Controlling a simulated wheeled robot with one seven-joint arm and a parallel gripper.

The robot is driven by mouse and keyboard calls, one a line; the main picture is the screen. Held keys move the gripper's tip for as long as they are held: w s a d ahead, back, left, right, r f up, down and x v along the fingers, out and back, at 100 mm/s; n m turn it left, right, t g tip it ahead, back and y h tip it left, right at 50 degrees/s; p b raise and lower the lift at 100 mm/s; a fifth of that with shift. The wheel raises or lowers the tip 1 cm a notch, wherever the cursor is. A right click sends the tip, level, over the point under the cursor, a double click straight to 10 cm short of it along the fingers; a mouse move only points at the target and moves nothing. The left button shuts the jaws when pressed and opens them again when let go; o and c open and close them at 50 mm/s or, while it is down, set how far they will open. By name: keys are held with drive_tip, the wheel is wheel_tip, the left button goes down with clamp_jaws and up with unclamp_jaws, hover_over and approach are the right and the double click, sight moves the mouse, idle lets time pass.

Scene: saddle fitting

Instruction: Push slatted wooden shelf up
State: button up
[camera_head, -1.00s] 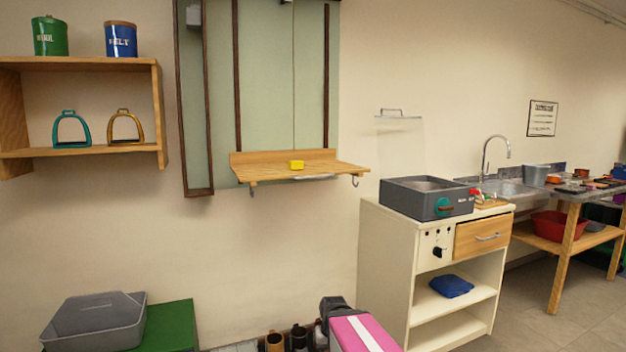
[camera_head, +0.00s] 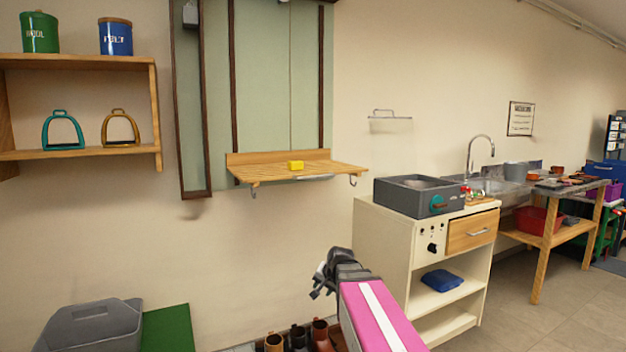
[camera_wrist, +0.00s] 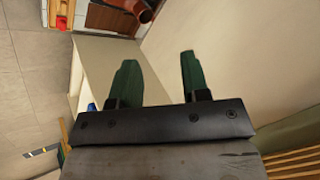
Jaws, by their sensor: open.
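The slatted wooden shelf (camera_head: 310,170) is on the green wall panel between dark vertical rails. It is level, with a yellow block (camera_head: 296,165) on top, a metal bar along its front and hooks below. My gripper (camera_head: 322,282) is below and a little right of the shelf, well apart from it. In the wrist view my gripper (camera_wrist: 158,80) has its two green fingers spread with nothing between them. Wooden slats (camera_wrist: 295,163) show at the lower right of the wrist view; I cannot tell whether they belong to the shelf.
A cream cabinet (camera_head: 385,255) with a grey basin unit (camera_head: 405,198) stands to the right. A wall shelf (camera_head: 90,155) with two stirrups is at the left. A grey case (camera_head: 95,325) is at the lower left. The wall below the slatted shelf is clear.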

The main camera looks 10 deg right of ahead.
drive_tip(key=w+d+r+m+t+y, duration=0.1)
drive_tip(key=w+r+m+t, duration=0.3)
drive_tip(key=r, duration=0.6)
drive_tip(key=w+r+m+t, duration=0.1)
drive_tip(key=w+r, duration=0.4)
drive_tip(key=r, duration=0.5)
drive_tip(key=m+t+y, duration=0.1)
drive_tip(key=m+t, duration=0.3)
approach(315, 178)
drive_tip(key=w, duration=0.2)
drive_tip(key=x, duration=1)
drive_tip(key=shift+w+a+f, duration=0.1)
drive_tip(key=shift+w+a, duration=0.15)
drive_tip(key=shift+w, duration=0.05)
drive_tip(key=shift+s, duration=0.1)
clamp_jaws()
